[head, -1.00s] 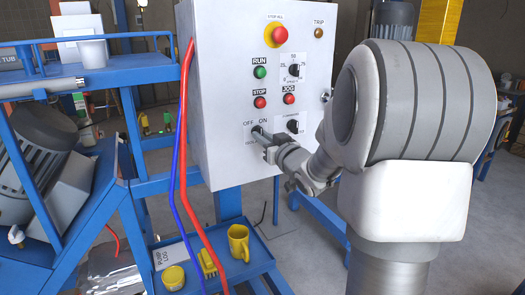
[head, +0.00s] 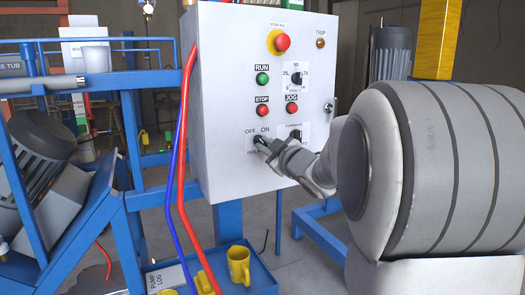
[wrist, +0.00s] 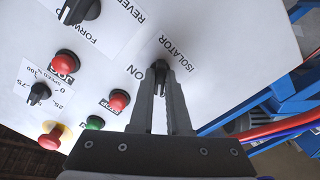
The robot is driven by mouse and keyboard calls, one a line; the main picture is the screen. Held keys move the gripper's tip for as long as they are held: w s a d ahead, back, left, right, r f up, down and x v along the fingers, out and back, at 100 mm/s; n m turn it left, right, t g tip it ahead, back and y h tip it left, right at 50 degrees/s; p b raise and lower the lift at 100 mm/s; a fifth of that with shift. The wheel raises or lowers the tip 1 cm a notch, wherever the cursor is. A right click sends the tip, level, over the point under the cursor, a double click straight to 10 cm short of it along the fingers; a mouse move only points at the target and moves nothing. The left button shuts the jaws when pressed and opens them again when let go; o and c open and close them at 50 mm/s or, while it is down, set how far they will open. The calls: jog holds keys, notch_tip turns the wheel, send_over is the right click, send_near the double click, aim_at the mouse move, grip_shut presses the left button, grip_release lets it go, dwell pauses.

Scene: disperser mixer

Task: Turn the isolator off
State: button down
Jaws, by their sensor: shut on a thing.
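The isolator switch (head: 257,139) is a small black knob at the lower left of a white control panel, below the words OFF and ON. It also shows in the wrist view (wrist: 161,65), beside the printed word ISOLATOR. My gripper (head: 266,144) is at the knob, and its fingers partly cover it in the head view. In the wrist view my gripper (wrist: 161,80) has its two fingers on either side of the knob, shut on it. I cannot tell clearly whether the knob points to OFF or ON.
The panel (head: 225,95) also bears a red stop-all button (head: 282,42), a green RUN button (head: 262,78), red STOP (head: 262,109) and JOG (head: 292,108) buttons, and black selector knobs. Red and blue hoses (head: 184,130) hang at its left. A yellow mug (head: 238,265) stands below.

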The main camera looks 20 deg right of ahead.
dwell(0.3)
jog(key=c, duration=0.9)
grip_release()
